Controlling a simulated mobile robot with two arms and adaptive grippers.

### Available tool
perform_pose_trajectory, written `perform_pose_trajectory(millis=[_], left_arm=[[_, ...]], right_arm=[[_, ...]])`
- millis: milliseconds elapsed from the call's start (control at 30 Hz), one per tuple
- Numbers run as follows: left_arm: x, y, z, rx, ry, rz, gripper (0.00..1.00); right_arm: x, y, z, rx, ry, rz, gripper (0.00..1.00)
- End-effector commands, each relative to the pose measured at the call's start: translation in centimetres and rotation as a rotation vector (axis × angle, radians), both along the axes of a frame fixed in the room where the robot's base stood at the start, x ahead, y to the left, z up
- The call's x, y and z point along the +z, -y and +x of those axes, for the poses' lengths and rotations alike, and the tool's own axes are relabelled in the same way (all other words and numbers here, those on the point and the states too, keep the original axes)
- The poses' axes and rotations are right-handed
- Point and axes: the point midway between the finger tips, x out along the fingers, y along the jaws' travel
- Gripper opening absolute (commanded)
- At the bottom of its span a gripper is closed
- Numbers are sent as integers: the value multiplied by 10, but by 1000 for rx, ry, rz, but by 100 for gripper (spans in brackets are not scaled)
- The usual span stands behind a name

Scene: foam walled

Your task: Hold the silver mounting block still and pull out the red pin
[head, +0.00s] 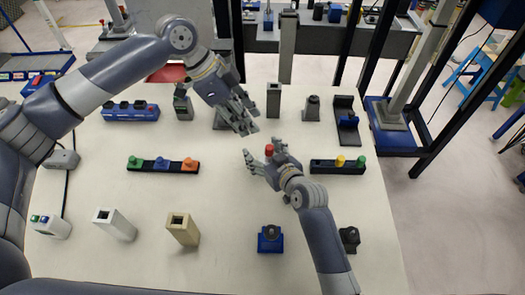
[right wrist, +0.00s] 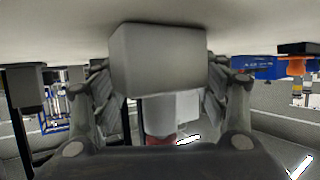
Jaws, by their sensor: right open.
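The red pin (head: 269,149) shows as a small red top beside my right gripper (head: 262,156) in the head view. In the right wrist view, the silver mounting block (right wrist: 158,58) stands between the two spread fingers of my right gripper (right wrist: 160,95). A light cylinder and a bit of red (right wrist: 160,140) show beyond the block, partly hidden by my gripper's body. In the head view the fingers cover most of the block. My left gripper (head: 250,130) hangs above and left of the red pin, with its fingertips apart and nothing seen between them.
A black strip with green, blue and orange pegs (head: 162,165) lies to the left. Another strip with yellow and green pegs (head: 337,166) lies close right of my right gripper. Grey blocks stand behind (head: 273,100). A blue fixture (head: 270,239) sits in front.

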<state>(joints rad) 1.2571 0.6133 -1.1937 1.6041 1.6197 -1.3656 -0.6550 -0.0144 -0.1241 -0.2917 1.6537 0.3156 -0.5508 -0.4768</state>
Motion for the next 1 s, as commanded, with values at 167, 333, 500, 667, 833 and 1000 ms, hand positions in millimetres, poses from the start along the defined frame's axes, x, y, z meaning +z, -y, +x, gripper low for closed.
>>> perform_pose_trajectory(millis=[167,333,500,667,833,1000], left_arm=[[0,0,0,0,0,0,33],[0,0,0,0,0,0,33],[0,0,0,0,0,0,33],[0,0,0,0,0,0,33],[0,0,0,0,0,0,33],[0,0,0,0,0,0,33]], right_arm=[[-2,-3,4,1,-1,1,68],[-2,-3,4,1,-1,1,68],[-2,-3,4,1,-1,1,43],[-2,-3,4,1,-2,1,23],[-3,-3,4,1,-2,0,20],[-3,-3,3,0,-3,1,18]])
